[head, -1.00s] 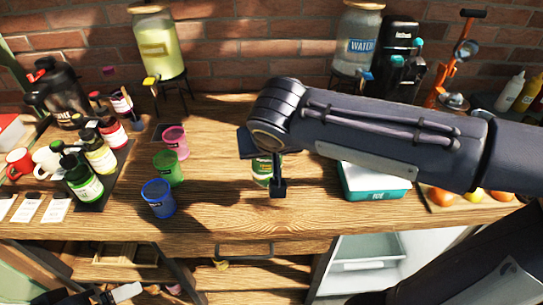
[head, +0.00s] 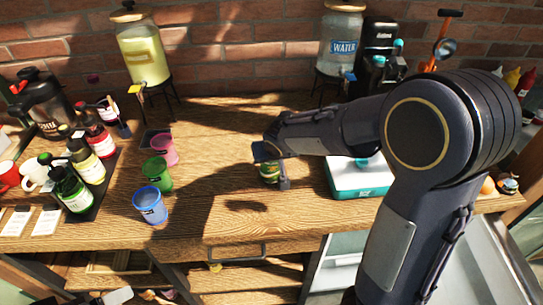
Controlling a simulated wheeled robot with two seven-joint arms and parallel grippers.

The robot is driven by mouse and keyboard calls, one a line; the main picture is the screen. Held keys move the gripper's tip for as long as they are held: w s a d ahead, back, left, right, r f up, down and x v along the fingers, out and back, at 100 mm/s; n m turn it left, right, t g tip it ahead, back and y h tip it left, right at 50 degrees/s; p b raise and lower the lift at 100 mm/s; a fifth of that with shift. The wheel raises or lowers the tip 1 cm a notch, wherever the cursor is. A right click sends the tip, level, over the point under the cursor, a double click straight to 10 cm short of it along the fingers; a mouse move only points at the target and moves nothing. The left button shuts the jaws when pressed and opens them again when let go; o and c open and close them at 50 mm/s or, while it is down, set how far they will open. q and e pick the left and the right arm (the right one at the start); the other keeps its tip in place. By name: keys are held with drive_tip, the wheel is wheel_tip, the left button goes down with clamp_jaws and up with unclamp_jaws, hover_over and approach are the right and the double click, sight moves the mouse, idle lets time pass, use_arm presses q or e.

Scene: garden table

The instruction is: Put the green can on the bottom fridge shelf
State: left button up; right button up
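The small green can (head: 268,173) is over the middle of the wooden table, partly hidden by my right gripper (head: 275,176). One dark finger stands along the can's right side; the gripper appears shut on it. A separate dark shadow on the wood nearer the front suggests the can is off the table. My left gripper (head: 117,296) is low at the bottom left edge, in front of the table, and its fingers are not clear. A pale, fridge-like interior (head: 345,248) shows under the table at the right, largely hidden by my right arm; its bottom shelf cannot be made out.
Blue (head: 150,208), green (head: 155,175) and pink (head: 163,150) cups stand left of the can. Bottles (head: 88,166) stand on a dark tray farther left. A teal-and-white box (head: 345,180) is right of the can. Dispensers (head: 143,55) (head: 338,47) stand at the back.

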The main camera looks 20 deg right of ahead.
drive_tip(key=shift+f, duration=0.2)
drive_tip(key=o, duration=1.2)
